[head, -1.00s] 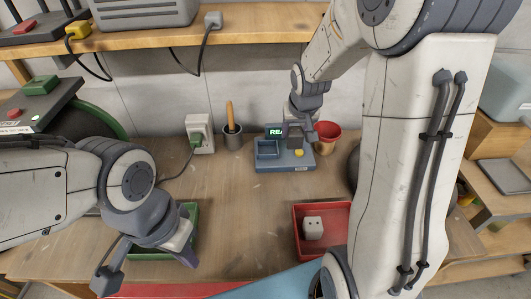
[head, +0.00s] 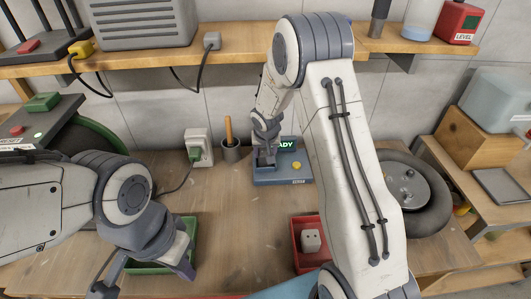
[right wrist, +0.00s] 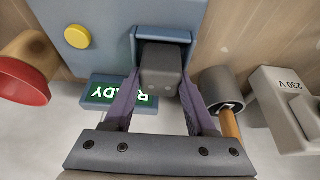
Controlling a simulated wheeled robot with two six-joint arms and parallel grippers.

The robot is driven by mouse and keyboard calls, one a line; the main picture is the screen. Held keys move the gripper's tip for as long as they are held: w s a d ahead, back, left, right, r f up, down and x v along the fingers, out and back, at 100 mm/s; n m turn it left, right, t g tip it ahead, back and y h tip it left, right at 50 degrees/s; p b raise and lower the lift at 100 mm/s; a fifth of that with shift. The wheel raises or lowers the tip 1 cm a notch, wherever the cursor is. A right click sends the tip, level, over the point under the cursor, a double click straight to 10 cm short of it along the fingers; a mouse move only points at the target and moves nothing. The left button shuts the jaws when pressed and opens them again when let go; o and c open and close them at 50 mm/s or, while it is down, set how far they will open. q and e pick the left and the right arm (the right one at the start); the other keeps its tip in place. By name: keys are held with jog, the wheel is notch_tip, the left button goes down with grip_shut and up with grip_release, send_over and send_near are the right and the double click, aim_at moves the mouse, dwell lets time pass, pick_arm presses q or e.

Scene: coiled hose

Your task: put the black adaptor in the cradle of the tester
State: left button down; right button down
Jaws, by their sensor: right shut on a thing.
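The blue tester (head: 285,180) stands at the back middle of the bench, with a lit READY display (right wrist: 118,94) and a yellow button (right wrist: 76,37). Its cradle (right wrist: 160,33) is a blue-rimmed pocket. My right gripper (head: 266,152) is shut on the black adaptor (right wrist: 161,66), over the cradle at the tester's left. In the right wrist view the adaptor overlaps the cradle opening; I cannot tell whether its end is inside. My left gripper (head: 143,281) is open and empty at the lower left, by the green tray.
A green tray (head: 150,268) and a red bin (head: 303,261) holding a white adaptor (head: 311,240) are nearer the front.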

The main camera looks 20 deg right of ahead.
jog(key=shift+f, duration=0.1)
jog(key=shift+f, duration=0.25)
jog(key=shift+c, duration=1)
grip_release()
jog(key=shift+r, duration=0.1)
jog(key=shift+r, duration=0.1)
jog(key=shift+r, duration=0.25)
jog(key=v, duration=1.1)
jog(key=s+a+r+n+g+y, duration=0.1)
jog(key=s+a+r+n, duration=0.15)
jog(key=s+a, duration=0.45)
jog(key=s+a+r+n+g, duration=0.1)
jog(key=s+a+r+n, duration=0.15)
jog(key=s+a, duration=0.45)
jog(key=s+a+n+g, duration=0.1)
jog(key=s+n, duration=0.1)
jog(key=s, duration=0.7)
jog(key=s+a+n+g+y, duration=0.1)
jog(key=s+n, duration=0.2)
jog(key=s, duration=0.7)
jog(key=shift+a+f+n, duration=0.3)
jog(key=shift+f, duration=0.05)
